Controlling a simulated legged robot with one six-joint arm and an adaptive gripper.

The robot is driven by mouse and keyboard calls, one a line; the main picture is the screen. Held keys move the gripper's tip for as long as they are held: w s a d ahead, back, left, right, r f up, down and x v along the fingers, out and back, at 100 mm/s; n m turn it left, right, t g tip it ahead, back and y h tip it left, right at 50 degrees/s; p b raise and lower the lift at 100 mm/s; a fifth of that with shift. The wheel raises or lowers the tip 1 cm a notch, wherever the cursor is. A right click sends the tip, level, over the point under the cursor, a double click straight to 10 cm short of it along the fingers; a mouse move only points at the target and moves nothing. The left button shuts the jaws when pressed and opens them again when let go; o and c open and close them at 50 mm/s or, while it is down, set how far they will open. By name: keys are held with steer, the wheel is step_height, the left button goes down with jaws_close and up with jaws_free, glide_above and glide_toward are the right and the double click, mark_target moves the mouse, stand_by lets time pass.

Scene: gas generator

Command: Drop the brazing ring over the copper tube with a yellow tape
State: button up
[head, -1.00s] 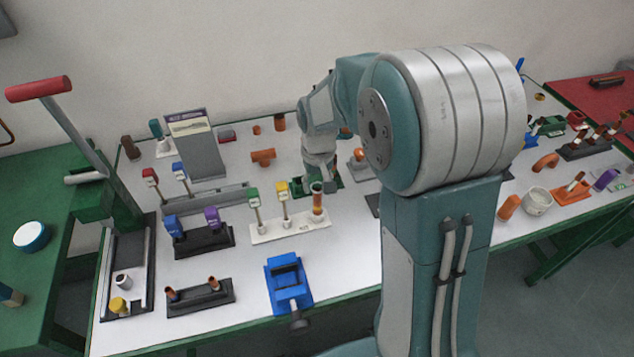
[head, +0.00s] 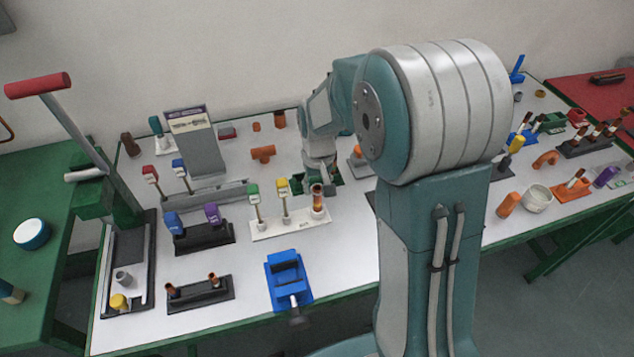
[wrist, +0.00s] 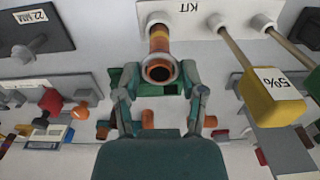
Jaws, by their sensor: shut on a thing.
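The copper tube with yellow tape (wrist: 159,42) stands upright in the white KIT rack (wrist: 200,14); in the head view the tube (head: 317,203) is at the rack's right end. My gripper (wrist: 161,72) is at the tube's open end, a finger on each side, shut on the pale brazing ring (wrist: 174,80). The ring lines up with the tube's dark mouth in the wrist view; I cannot tell whether it is around the tube or just above it.
A yellow 5% tag (wrist: 270,98) on a rod stands beside the tube in the same rack. A green-tagged rod (head: 255,200) is farther left. A blue vise (head: 288,278) and a black stand with short copper pieces (head: 200,295) are in front. White table shows between them.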

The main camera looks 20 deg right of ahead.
mark_target(317, 187)
steer(key=shift+f, duration=0.1)
steer(key=o, duration=0.8)
step_height(317, 187, up, 12)
stand_by(0.3)
steer(key=shift+f, duration=0.1)
stand_by(0.3)
